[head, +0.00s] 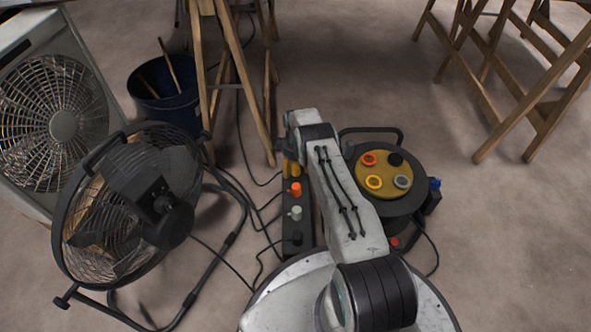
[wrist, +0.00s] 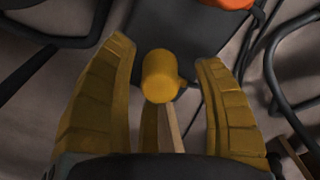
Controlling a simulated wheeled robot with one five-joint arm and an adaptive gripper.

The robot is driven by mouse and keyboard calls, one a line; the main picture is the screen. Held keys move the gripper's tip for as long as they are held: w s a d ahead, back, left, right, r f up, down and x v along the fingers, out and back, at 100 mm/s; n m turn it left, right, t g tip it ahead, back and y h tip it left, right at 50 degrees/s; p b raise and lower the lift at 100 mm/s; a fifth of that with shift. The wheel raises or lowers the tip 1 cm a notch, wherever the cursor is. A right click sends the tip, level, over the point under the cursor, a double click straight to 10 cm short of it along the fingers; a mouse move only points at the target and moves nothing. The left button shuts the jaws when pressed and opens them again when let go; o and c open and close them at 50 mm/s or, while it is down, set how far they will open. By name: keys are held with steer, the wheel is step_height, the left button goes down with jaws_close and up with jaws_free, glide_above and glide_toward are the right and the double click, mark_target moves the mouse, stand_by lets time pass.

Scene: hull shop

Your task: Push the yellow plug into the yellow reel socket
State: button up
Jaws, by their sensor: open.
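The yellow plug (wrist: 160,76) stands between the fingers of my gripper (wrist: 167,52) in the wrist view. The gripper is open, with a gap showing on both sides of the plug. In the head view my arm hides most of the gripper; a bit of yellow shows beside the arm, and I cannot tell whether it is plug or finger. The yellow reel socket (head: 374,182) is a yellow ring on the yellow face of the black cable reel (head: 411,203), right of my arm. No plug is in it.
A dark strip (head: 304,224) left of my arm holds an orange plug (head: 296,189), a pale grey plug (head: 296,212) and a black plug (head: 296,238). A round fan (head: 130,205), box fan (head: 62,125), blue bucket (head: 170,108) and wooden trestles (head: 505,85) stand around. Cables cross the floor.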

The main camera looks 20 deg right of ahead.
mark_target(295, 165)
steer(key=shift+c, duration=0.2)
steer(key=c, duration=1.2)
steer(key=shift+r+p, duration=0.35)
steer(key=shift+r, duration=0.15)
step_height(295, 165, up, 4)
steer(key=shift+f+p, duration=0.2)
steer(key=shift+p, duration=0.85)
steer(key=d+r, duration=0.6)
steer(key=d, duration=0.5)
steer(key=shift+s+d+r+p, duration=0.25)
steer(key=shift+s+d+p, duration=0.1)
steer(key=shift+s, duration=0.1)
